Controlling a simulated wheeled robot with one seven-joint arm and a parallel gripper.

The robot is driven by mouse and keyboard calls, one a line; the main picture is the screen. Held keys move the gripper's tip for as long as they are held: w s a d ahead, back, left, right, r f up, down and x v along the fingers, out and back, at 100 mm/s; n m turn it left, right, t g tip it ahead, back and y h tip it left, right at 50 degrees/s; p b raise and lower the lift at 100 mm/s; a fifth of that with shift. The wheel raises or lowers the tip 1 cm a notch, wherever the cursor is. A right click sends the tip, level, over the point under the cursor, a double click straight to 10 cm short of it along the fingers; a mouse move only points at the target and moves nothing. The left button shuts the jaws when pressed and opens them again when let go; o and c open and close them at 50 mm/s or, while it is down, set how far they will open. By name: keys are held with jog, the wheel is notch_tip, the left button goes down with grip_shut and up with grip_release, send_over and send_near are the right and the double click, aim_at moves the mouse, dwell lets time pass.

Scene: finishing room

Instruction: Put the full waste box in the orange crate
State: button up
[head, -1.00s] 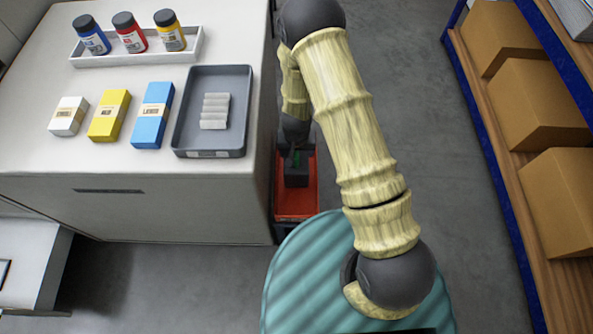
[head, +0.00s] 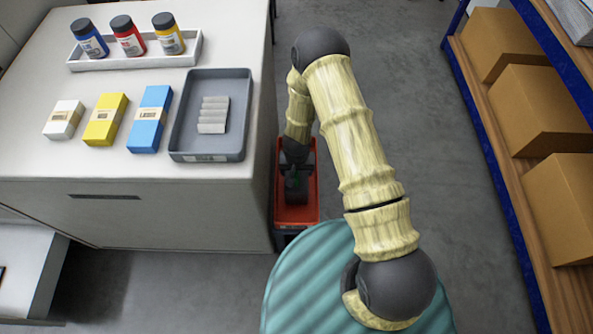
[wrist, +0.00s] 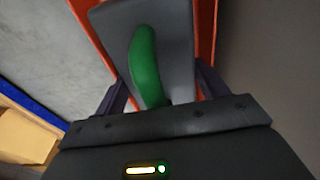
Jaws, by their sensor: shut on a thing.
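The orange crate (head: 297,216) stands low beside the cabinet, partly hidden by my arm. My gripper (head: 296,172) reaches down over it and is shut on a dark grey box (head: 296,190), which I take to be the waste box. In the wrist view the grey box (wrist: 178,35) with a curved green part (wrist: 146,68) sits between the two fingers (wrist: 160,88). Orange crate walls (wrist: 90,28) show on both sides of it. I cannot tell whether the box touches the crate's floor.
The cabinet top (head: 30,165) at left holds a grey tray (head: 180,140), white, yellow and blue packs, and a white tray (head: 187,55) with three bottles. A shelf (head: 500,175) with cardboard boxes stands at right. The floor (head: 420,100) between is clear.

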jog(key=shift+f, duration=0.2)
jog(key=o, duration=2)
jog(key=shift+r, duration=0.1)
jog(key=r+p, duration=0.1)
jog(key=r, duration=0.3)
jog(key=s+r+p, duration=0.1)
jog(key=r, duration=0.3)
jog(key=r+p, duration=0.1)
jog(key=r, duration=0.3)
jog(key=shift+s, duration=0.25)
